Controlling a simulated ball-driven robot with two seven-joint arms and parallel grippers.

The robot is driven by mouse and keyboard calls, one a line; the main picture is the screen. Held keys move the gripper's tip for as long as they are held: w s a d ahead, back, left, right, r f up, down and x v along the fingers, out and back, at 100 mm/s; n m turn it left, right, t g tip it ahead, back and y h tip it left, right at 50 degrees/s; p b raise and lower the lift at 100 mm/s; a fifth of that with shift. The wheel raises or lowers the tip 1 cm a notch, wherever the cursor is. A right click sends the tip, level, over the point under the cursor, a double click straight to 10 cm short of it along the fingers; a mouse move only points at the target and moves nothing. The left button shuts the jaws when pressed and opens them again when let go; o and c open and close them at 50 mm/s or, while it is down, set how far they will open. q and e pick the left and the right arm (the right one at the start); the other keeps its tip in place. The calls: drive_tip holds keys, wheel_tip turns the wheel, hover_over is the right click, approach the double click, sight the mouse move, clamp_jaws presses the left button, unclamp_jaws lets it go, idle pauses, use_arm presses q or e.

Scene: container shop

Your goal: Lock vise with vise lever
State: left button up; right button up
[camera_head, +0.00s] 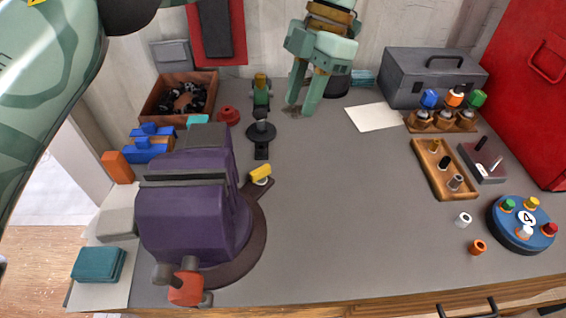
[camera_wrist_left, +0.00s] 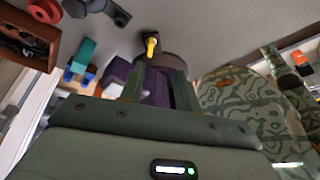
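The purple vise (camera_head: 190,215) stands at the near left of the bench on a round dark base (camera_head: 258,240). The vise lever, with a yellow grip (camera_head: 261,173), sticks out at the base's far right side. In the left wrist view, the yellow lever (camera_wrist_left: 151,45) lies above the purple vise (camera_wrist_left: 155,85), which is partly hidden by my fingers. My left gripper (camera_head: 300,107) hangs at the upper middle, fingers down and apart, empty. It also shows in the left wrist view (camera_wrist_left: 159,72), with a clear gap and the lever beyond the fingertips. My right gripper is out of view.
A red-handled crank (camera_head: 187,286) projects at the vise's near side. A brown bin (camera_head: 151,108), blue clamps (camera_head: 148,150) and a black stand (camera_head: 261,132) lie behind it. Block trays (camera_head: 437,178) and a round blue board (camera_head: 520,235) stand at right. The middle is clear.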

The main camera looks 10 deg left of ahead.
use_arm(q)
drive_tip(key=a+r, duration=0.1)
drive_tip(key=n+b, duration=0.1)
drive_tip(key=b, duration=0.3)
approach(266, 166)
drive_tip(key=x, duration=0.8)
drive_tip(key=shift+s+f, duration=0.1)
drive_tip(key=shift+f, duration=0.25)
drive_tip(key=shift+a, duration=0.1)
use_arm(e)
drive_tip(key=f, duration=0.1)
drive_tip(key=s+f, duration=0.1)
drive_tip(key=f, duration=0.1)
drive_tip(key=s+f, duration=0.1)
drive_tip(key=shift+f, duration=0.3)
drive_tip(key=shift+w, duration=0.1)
use_arm(q)
clamp_jaws()
